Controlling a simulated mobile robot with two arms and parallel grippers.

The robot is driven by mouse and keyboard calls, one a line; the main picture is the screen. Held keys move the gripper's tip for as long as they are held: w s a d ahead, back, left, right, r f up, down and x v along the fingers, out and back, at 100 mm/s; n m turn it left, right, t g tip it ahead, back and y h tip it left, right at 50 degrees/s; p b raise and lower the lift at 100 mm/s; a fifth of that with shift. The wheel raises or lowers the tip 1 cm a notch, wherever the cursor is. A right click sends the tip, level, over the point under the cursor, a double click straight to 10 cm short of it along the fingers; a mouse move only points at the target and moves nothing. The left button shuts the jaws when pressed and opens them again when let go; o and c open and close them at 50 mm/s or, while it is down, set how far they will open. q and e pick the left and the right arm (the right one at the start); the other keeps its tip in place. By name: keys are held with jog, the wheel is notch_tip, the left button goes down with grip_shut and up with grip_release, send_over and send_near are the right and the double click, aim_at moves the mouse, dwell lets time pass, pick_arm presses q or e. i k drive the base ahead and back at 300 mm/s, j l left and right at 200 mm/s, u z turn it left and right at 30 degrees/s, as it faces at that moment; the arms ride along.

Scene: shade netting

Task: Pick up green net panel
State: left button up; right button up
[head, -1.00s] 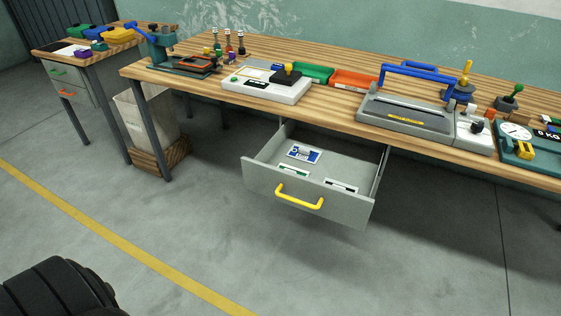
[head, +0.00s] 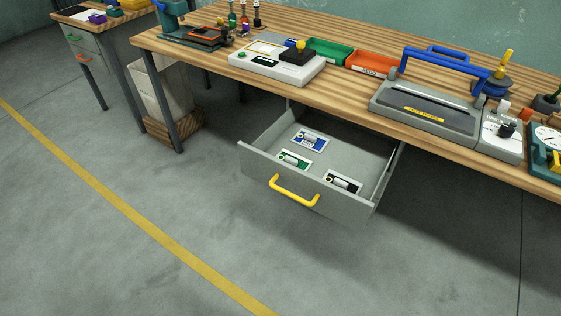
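An open grey drawer (head: 262,185) with a yellow handle hangs under the wooden workbench. Three small flat panels lie on its floor. The green net panel (head: 293,160) lies at the left front, with a pale piece across it. A blue panel (head: 310,140) lies behind it, and a black or dark panel (head: 343,184) lies at the right front. The panels are apart from each other. Neither of my grippers shows in the head view.
On the workbench (head: 345,90) stand a white device (head: 277,70), a green tray (head: 328,52), an orange tray (head: 371,62) and a grey machine with a blue handle (head: 425,105). A bin (head: 160,90) stands under the left end. The floor in front is clear.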

aim_at(304, 164)
jog(key=i+l+u, duration=0.1)
jog(key=l+u, duration=0.35)
jog(key=l, duration=0.25)
jog(key=l+u, duration=0.45)
jog(key=l, duration=0.25)
jog(key=k+l+u, duration=0.15)
jog(key=l+u, duration=0.3)
jog(key=l, duration=0.2)
